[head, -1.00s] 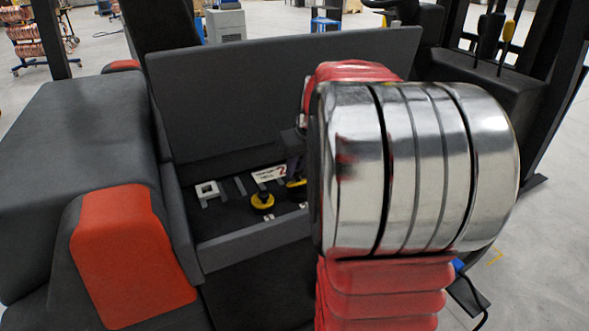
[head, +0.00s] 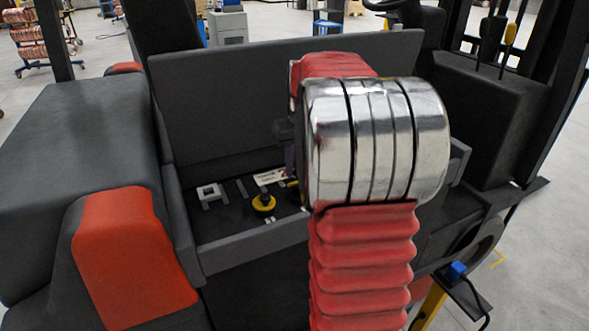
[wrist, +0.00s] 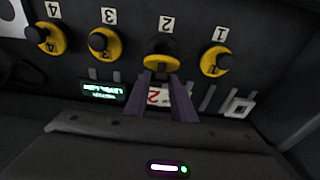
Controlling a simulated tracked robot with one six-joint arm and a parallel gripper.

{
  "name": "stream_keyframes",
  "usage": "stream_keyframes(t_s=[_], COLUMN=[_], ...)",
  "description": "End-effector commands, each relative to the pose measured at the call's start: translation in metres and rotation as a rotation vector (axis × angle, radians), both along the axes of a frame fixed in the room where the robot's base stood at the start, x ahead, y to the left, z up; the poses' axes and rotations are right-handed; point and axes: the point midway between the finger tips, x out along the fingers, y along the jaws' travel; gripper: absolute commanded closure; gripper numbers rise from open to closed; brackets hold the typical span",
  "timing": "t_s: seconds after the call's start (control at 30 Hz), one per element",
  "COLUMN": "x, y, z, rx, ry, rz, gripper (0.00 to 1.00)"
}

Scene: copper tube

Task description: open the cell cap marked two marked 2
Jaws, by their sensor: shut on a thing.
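The cap marked 2 (wrist: 158,63) is a yellow disc with a black knob, in a row of similar caps in the wrist view. A white plate with an upside-down 2 (wrist: 167,24) sits beyond it. My gripper (wrist: 160,74) is shut on this cap, with its two dark fingers reaching it from below in the picture. The fingertips partly hide the cap, and I cannot tell whether it has turned. In the head view my wrist and arm cover most of the gripper and cap 2.
Cap 1 (wrist: 215,60) is close on the right, cap 3 (wrist: 104,44) on the left, and cap 4 (wrist: 43,38) farther left. A white label with a red 2 (wrist: 157,96) shows between the fingers. A raised grey lid (head: 225,105) stands behind the compartment.

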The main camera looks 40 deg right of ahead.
Motion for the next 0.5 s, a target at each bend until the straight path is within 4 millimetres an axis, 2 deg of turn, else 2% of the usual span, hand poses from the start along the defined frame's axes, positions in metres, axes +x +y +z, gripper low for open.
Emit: stream_keyframes(t_s=[0.5], x=[0.017], y=[-0.002], z=[0.003], rx=[0.051], ry=[0.169], rz=[0.003], gripper=[0.99])
